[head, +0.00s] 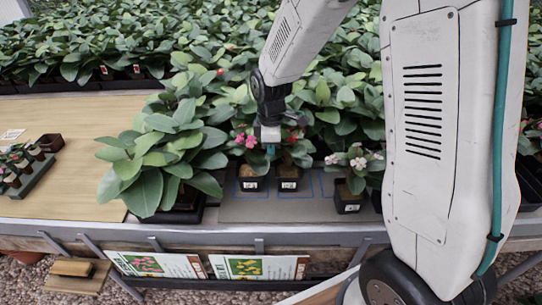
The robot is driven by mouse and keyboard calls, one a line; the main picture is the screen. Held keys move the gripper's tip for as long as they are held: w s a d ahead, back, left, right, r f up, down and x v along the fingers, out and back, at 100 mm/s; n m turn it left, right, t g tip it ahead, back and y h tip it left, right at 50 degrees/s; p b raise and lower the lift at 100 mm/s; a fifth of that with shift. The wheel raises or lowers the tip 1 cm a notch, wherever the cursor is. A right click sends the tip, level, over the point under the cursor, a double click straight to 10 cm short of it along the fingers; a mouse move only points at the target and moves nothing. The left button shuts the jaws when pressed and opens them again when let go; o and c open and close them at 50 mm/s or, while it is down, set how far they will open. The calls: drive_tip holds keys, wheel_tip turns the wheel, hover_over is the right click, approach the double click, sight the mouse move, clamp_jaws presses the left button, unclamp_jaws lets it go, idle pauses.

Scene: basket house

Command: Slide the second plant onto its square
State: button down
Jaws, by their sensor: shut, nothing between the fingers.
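My gripper (271,151) points down, shut and empty, at the two small potted plants standing side by side on the grey mat (270,210). The left plant (250,182) has pink flowers and a black pot with a white label. The right plant (288,182) has a similar labelled pot, and its leaves are partly hidden by my gripper. Blue outlined squares (318,187) show on the mat around and beside these pots. A third potted plant (348,200) with pale pink flowers stands at the mat's right front, apart from the pair. I cannot tell whether my fingertips touch a plant.
A large leafy plant (160,160) in a black tray stands left of the mat. Dense foliage fills the back. A wooden board (80,120) on the left is largely clear. The metal bench edge (200,234) runs along the front, with picture cards below.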

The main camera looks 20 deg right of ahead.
sight(280, 172)
wheel_tip(280, 172, down, 8)
drive_tip(key=shift+f, duration=0.1)
idle(0.4)
drive_tip(key=shift+s+d, duration=0.3)
drive_tip(key=shift+d, duration=0.3)
drive_tip(key=shift+s+d, duration=0.25)
drive_tip(key=shift+d, duration=0.35)
wheel_tip(280, 172, up, 8)
drive_tip(key=shift+w+f, duration=0.1)
